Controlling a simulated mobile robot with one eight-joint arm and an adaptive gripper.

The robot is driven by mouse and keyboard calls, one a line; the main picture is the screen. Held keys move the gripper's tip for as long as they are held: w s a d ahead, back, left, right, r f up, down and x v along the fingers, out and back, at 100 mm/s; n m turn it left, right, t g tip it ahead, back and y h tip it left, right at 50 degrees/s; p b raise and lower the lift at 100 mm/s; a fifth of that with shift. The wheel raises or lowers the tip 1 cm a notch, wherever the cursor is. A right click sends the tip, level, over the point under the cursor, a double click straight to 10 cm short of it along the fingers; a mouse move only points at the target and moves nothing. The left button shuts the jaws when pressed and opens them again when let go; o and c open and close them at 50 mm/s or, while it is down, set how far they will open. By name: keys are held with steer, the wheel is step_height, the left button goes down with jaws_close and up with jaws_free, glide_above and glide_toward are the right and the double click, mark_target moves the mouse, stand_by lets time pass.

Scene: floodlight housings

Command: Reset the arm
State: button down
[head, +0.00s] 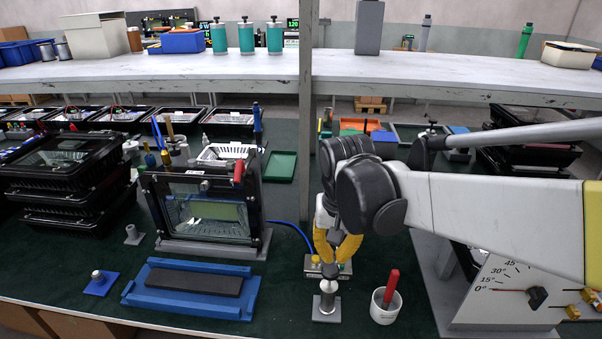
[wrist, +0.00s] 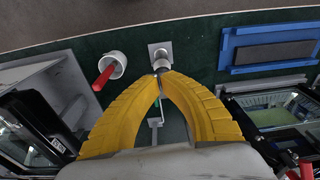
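My gripper (head: 330,268) has two yellow fingers and points down over the front of the green bench. In the wrist view its fingertips (wrist: 159,76) come together in an arch, and I see nothing clearly held between them. A metal cylinder on a small grey stand (head: 327,306) is directly below the tips; it also shows just past them in the wrist view (wrist: 160,56). Whether the tips touch its top I cannot tell. My arm reaches in from the right.
A white cup with a red-handled tool (head: 386,303) stands close right of the stand. A floodlight housing (head: 205,207) and a blue fixture (head: 190,290) are to the left. An angle-dial panel (head: 505,295) is at right. A shelf (head: 240,69) with its post stands behind.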

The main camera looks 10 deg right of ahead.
steer(key=s+d+r+n+t, duration=0.1)
steer(key=s+r+n+t, duration=0.2)
steer(key=s+t, duration=0.3)
steer(key=s, duration=0.3)
stand_by(0.5)
steer(key=w+f+m+g+p, duration=0.1)
steer(key=w+g+p, duration=0.1)
steer(key=w, duration=0.2)
steer(key=w+f+m+g+p, duration=0.1)
steer(key=w+f+g+p, duration=0.1)
steer(key=w, duration=0.2)
steer(key=w+f+m+g+p, duration=0.1)
steer(key=w+g+p, duration=0.1)
steer(key=w, duration=0.2)
steer(key=shift+w+f, duration=0.2)
steer(key=shift+f, duration=0.05)
